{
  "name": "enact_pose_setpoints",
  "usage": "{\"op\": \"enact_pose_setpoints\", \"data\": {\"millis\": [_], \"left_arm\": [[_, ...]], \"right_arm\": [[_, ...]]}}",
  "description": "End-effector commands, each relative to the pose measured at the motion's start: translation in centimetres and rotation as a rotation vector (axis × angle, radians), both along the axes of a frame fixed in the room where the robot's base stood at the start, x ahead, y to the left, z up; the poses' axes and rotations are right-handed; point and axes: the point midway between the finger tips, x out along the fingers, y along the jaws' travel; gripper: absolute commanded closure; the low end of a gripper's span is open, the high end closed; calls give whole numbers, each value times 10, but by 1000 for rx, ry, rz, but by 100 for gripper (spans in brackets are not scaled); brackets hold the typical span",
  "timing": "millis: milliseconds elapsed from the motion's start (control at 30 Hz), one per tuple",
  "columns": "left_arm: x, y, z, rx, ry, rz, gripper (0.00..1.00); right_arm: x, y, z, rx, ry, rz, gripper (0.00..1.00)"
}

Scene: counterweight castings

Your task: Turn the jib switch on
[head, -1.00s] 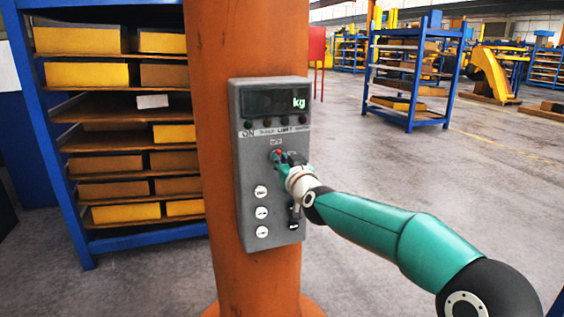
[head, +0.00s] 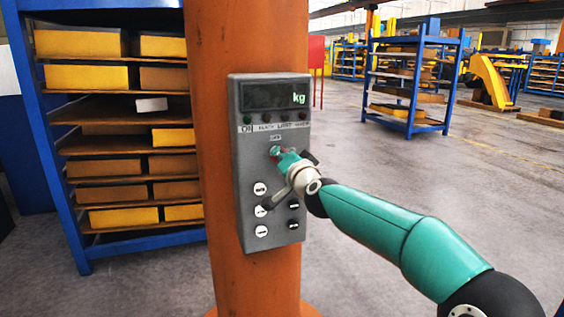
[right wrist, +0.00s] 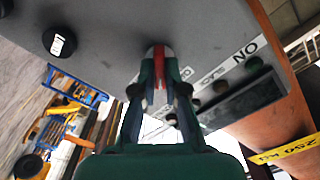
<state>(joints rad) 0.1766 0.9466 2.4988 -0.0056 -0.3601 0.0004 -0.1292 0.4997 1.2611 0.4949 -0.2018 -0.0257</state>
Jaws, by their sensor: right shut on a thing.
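The jib switch is a small lever with a red part (right wrist: 160,65), on the grey control box (head: 240,160) on the orange column. In the right wrist view the red part stands between my two green fingers. In the head view the fingers and wrist hide most of the switch. My right gripper (head: 278,153) is shut on it at the middle of the box, below the lamps. I cannot tell the lever's exact position. My left gripper is not in view.
The box has a dark display (head: 273,96) with a green "kg", a row of lamps, and several white and black buttons below my gripper. A blue rack (head: 62,185) with yellow and brown blocks stands at left. Open floor lies to the right.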

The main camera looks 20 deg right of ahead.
Motion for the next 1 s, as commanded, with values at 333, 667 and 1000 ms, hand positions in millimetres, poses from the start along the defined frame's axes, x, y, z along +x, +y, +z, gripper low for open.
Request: {"op": "enact_pose_setpoints", "data": {"millis": [333,667,1000], "left_arm": [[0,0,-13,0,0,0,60],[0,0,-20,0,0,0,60],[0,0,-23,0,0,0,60]], "right_arm": [[0,-3,-3,329,11,-4,100],[0,-4,-5,604,21,-5,100],[0,-4,-6,753,29,-7,100]]}}
